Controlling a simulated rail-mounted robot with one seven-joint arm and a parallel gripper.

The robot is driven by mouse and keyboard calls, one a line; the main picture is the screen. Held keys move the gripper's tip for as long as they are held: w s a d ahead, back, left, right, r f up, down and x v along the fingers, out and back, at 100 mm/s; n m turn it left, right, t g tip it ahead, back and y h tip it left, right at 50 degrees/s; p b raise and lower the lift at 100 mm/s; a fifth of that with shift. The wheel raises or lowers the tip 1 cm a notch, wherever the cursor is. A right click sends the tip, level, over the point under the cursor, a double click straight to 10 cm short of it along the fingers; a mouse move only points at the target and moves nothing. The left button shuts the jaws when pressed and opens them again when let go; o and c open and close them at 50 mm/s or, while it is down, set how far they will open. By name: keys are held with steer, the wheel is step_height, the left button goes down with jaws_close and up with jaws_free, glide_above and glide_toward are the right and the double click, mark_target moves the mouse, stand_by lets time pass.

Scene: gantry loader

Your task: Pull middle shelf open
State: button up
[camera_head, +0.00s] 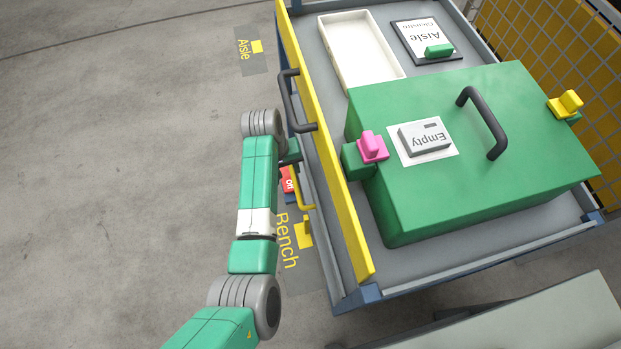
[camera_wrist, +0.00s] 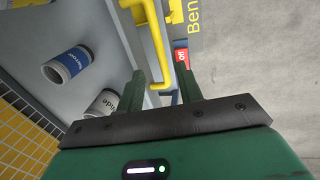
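The cart (camera_head: 350,225) has a yellow front edge and a dark handle at its top level. Below that, a yellow bar handle (camera_head: 305,196) shows partly in the head view, beside my gripper (camera_head: 291,158). In the wrist view, the yellow handle (camera_wrist: 157,45) runs down toward the space between my gripper's (camera_wrist: 162,75) two green fingers. The fingers are apart, and the handle's lower end shows between them. I cannot tell whether they touch it. A grey shelf surface (camera_wrist: 85,25) lies behind the handle, left in the wrist view. Which level it is cannot be told.
Two labelled cans (camera_wrist: 68,66) lie on the grey shelf. A red label (camera_head: 288,181) shows near the handle. Floor left of the cart is clear.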

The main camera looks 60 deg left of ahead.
mark_target(295, 182)
steer(key=f+b, duration=0.1)
steer(key=f, duration=0.1)
steer(key=w+f+b, duration=0.1)
steer(key=f+b, duration=0.1)
steer(key=f, duration=0.1)
steer(key=f+b, duration=0.1)
steer(key=f, duration=0.1)
steer(key=shift+w+f, duration=0.25)
steer(key=shift+f, duration=0.05)
jaws_close()
